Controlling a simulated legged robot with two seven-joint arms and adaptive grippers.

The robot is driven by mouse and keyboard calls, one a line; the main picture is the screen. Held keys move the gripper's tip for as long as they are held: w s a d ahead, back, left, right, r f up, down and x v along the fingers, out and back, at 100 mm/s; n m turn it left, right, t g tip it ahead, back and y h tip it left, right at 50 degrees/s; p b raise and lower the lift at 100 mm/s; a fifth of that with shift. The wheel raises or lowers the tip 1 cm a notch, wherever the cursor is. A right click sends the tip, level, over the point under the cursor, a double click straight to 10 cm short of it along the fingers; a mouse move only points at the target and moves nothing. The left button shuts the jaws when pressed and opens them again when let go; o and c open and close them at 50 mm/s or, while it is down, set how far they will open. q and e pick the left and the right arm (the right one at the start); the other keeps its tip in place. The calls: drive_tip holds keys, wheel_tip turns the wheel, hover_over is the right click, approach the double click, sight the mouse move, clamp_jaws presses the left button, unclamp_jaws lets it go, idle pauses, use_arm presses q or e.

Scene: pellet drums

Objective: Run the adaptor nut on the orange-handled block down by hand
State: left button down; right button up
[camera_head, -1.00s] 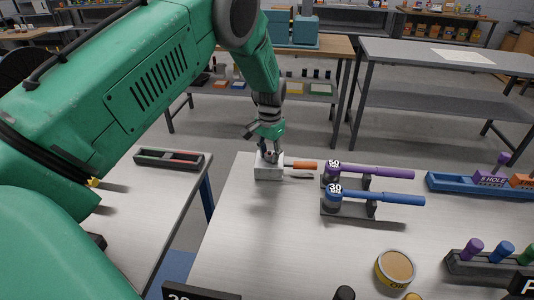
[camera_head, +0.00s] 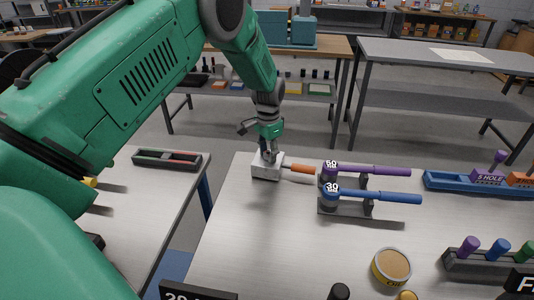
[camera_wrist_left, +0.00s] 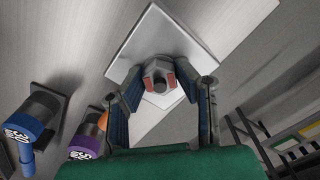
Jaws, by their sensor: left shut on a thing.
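The pale block (camera_head: 265,171) sits near the far left edge of the bench, its orange handle (camera_head: 299,168) pointing right. In the left wrist view, the block (camera_wrist_left: 190,50) lies beneath my gripper. The grey hexagonal adaptor nut (camera_wrist_left: 159,70) stands at its middle, and only its upper part shows. My left gripper (camera_head: 267,156) reaches down onto it from above. In the wrist view, the left gripper's (camera_wrist_left: 160,82) fingers close around the nut from both sides. The threads beneath the nut are hidden. My right gripper is not in view.
Just right of the block, purple (camera_head: 375,169) and blue (camera_head: 375,196) torque wrenches rest on a dark stand. A round tin (camera_head: 391,267) stands at the front, and a blue tray (camera_head: 455,183) at the right. The bench middle is clear.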

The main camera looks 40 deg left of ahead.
sight(267, 152)
use_arm(q)
drive_tip(key=shift+a+f, duration=0.1)
drive_tip(key=shift+a, duration=0.45)
drive_tip(key=c, duration=1.2)
unclamp_jaws()
drive_tip(key=shift+d+r, duration=0.2)
drive_tip(key=shift+d, duration=0.25)
drive_tip(key=shift+r, duration=5.95)
